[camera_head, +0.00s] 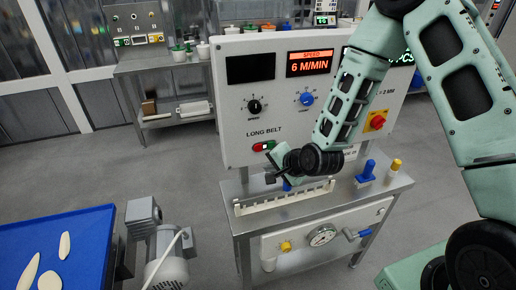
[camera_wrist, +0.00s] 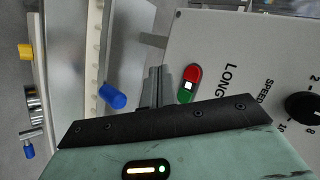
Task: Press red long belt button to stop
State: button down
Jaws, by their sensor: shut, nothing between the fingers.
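The long belt's red button (camera_head: 257,147) sits on the light grey control panel (camera_head: 228,104), under the "LONG BELT" label, with a green button to its right. In the wrist view the red button (camera_wrist: 193,73) is the upper end of a red, white and green oval switch, and the green button (camera_wrist: 185,96) is the lower end. My gripper (camera_head: 270,178) is in front of the panel, below the buttons. In the wrist view my gripper's shut fingers (camera_wrist: 158,72) point toward the panel, beside the switch and apart from it in the picture. Nothing is held.
A blue knob (camera_head: 367,172) and a yellow knob (camera_head: 395,166) stand on the metal table at right. A black speed knob (camera_head: 254,106) and a red-and-yellow switch (camera_head: 377,122) are on the panel. A motor (camera_head: 168,262) and blue belt (camera_head: 85,232) lie at lower left.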

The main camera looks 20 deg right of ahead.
jog(key=w, duration=0.6)
jog(key=shift+w, duration=0.1)
dwell(2.0)
jog(key=shift+w, duration=0.35)
jog(key=shift+w, duration=0.45)
dwell(0.5)
jog(key=shift+s, duration=0.85)
jog(key=shift+s+b, duration=0.4)
jog(key=shift+s, duration=2.1)
